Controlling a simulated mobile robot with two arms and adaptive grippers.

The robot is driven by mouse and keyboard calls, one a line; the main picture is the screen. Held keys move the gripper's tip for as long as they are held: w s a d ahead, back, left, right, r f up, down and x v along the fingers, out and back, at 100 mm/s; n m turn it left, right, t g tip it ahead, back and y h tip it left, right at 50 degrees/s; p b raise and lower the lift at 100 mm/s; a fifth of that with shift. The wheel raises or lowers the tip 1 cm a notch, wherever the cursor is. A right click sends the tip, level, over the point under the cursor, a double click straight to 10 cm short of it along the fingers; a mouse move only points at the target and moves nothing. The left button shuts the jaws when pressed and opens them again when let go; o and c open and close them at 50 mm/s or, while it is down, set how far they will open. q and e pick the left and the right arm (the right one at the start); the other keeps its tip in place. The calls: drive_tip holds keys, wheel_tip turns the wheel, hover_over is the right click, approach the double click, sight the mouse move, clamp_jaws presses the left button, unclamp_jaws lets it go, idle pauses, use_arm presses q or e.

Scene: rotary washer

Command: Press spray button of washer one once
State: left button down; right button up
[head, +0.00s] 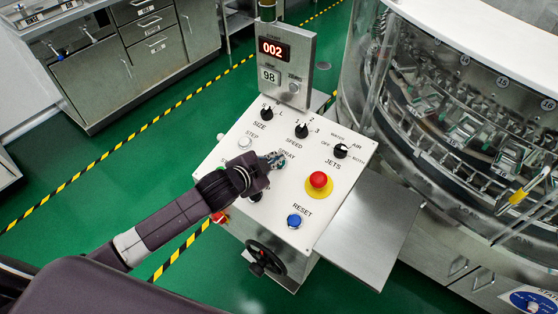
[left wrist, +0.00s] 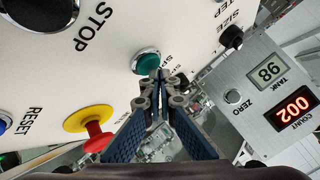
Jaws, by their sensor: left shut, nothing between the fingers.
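The washer's white control panel (head: 330,215) stands at the centre of the head view. My left gripper (head: 277,160) is over the panel at the SPRAY label (head: 287,154), and its arm comes in from the lower left. In the left wrist view the left gripper (left wrist: 160,76) is shut and empty. Its fingertips overlap the lower right edge of a round green button (left wrist: 146,61) in a metal ring. I cannot tell whether they touch it. In the head view the green button is hidden by my gripper. My right gripper is not in view.
A red mushroom button (head: 319,180) on a yellow disc and a blue RESET button (head: 294,221) are close by. Black knobs line the panel's upper part. A display post (head: 286,65) reads 002 and 98. The glass-fronted washer (head: 465,110) stands at right.

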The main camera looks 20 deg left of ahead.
use_arm(q)
drive_tip(key=shift+f, duration=0.5)
idle(0.7)
drive_tip(key=shift+r, duration=0.1)
drive_tip(key=shift+s+a+r+p, duration=0.1)
drive_tip(key=shift+s+r+p, duration=0.05)
drive_tip(key=shift+r+p, duration=0.7)
drive_tip(key=r+p, duration=0.1)
drive_tip(key=p, duration=0.1)
drive_tip(key=r+p, duration=0.2)
drive_tip(key=s+r+p, duration=0.1)
drive_tip(key=p, duration=0.1)
drive_tip(key=shift+s+a+r, duration=0.1)
drive_tip(key=shift+a+r, duration=0.15)
drive_tip(key=shift+r, duration=0.1)
